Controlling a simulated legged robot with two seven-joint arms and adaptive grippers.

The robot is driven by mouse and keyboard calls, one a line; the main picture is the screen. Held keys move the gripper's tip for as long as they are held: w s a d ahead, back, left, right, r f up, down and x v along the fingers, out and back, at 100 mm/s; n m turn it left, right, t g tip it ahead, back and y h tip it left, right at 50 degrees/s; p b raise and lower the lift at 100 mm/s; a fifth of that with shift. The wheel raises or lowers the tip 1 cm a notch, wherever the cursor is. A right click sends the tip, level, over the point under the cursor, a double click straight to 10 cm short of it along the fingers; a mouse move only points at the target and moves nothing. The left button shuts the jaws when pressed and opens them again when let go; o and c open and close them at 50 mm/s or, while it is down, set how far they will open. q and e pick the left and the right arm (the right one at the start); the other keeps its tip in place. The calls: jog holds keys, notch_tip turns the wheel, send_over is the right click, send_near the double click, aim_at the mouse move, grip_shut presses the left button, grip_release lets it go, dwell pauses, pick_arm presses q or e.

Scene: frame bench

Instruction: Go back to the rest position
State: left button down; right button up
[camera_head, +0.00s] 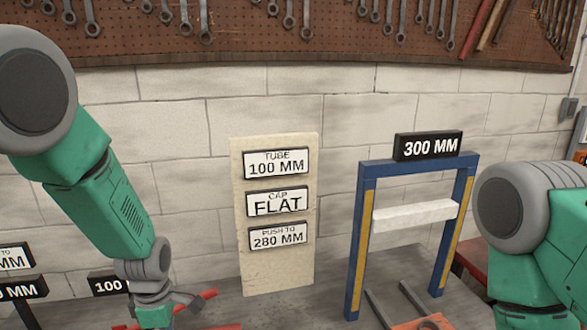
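My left arm comes in from the upper left. Its gripper (186,300) is low in the view near the bottom edge, only partly seen, over the bench by a red piece (205,298). I cannot tell whether its fingers are open or shut, or whether it touches the red piece. My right arm shows at the right edge and runs down out of the picture; its gripper is not in view.
A cream board (278,271) carries plates reading TUBE 100 MM, CAP FLAT and PUSH TO 280 MM. A blue frame (364,230) with a white bar (415,215) has a 300 MM sign (428,145). Black signs (108,285) stand at lower left. Wrenches hang on a pegboard (300,35).

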pick_arm(q)
jog(key=s+a+f+m+b, duration=0.2)
jog(key=s+f+m+b, duration=1.5)
jog(key=s+f, duration=1.1)
notch_tip(320, 180, down, 2)
jog(key=m, duration=0.3)
jog(key=shift+a+f+b, duration=0.2)
jog(key=shift+a+b, duration=0.1)
jog(key=shift+b, duration=0.05)
pick_arm(e)
notch_tip(320, 180, down, 18)
jog(key=shift+w+f, duration=0.15)
jog(key=shift+w, duration=0.25)
pick_arm(q)
jog(key=shift+w, duration=0.1)
dwell(3.2)
